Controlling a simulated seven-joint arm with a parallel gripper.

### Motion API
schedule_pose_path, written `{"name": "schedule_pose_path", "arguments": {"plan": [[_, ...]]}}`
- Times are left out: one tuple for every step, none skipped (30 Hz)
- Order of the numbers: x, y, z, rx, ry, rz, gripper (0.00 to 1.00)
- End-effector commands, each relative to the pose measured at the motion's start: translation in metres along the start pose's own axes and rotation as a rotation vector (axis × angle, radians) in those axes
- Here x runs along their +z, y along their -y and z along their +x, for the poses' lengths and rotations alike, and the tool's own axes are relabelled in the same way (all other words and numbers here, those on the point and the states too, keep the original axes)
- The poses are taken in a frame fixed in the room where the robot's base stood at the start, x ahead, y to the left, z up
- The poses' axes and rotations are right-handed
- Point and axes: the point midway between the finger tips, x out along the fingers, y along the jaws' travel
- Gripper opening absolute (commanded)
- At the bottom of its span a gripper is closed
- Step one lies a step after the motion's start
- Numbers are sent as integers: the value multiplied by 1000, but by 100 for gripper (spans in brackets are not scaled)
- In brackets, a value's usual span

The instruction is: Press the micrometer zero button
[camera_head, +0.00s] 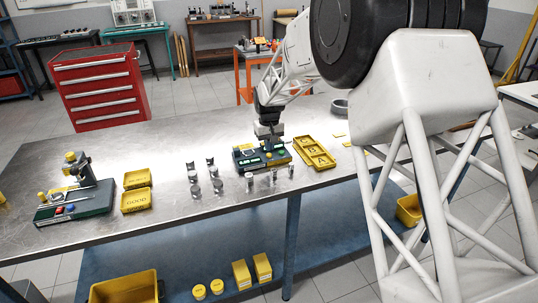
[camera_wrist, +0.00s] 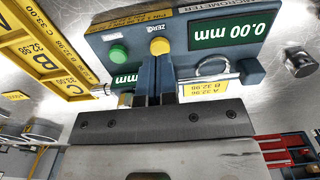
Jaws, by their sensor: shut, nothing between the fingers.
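The micrometer station (camera_head: 246,160) is a dark blue-green block on the bench, under my gripper (camera_head: 272,146). In the wrist view its blue body (camera_wrist: 200,60) carries a yellow button (camera_wrist: 158,47) beside an upside-down ZERO label, and a green button (camera_wrist: 118,53) to the left. One display (camera_wrist: 230,28) reads 0.00 mm; a second display (camera_wrist: 124,79) is partly hidden and shows mm. My gripper (camera_wrist: 154,62) is shut and empty, pointing at the station. Its fingertips appear right at the yellow button; I cannot tell whether they touch it.
A yellow compartment tray (camera_head: 314,152) with A, B and C labels lies close beside the station. Several metal cylinders (camera_head: 217,186) stand to the left and in front. Two yellow trays (camera_head: 136,200) and another gauge station (camera_head: 75,208) are farther left. Bare bench (camera_head: 130,160) lies between.

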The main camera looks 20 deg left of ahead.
Motion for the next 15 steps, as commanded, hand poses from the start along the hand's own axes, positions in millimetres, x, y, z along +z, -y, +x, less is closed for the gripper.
{"name": "schedule_pose_path", "arguments": {"plan": [[0,0,-4,0,-1,0,0],[0,0,-5,0,-1,0,0],[0,0,-7,0,-1,0,0],[0,0,-9,0,-1,0,0],[0,0,-11,0,-1,0,0],[0,0,-13,0,0,0,0],[0,0,-14,0,0,0,0],[0,0,-16,0,0,0,0],[0,0,-18,0,0,0,0],[0,0,-20,0,0,0,0],[0,0,-22,0,0,0,0],[0,0,-24,0,0,0,0],[0,0,-25,0,0,0,0],[0,0,-27,0,0,0,0],[0,0,-29,0,0,0,0]]}}
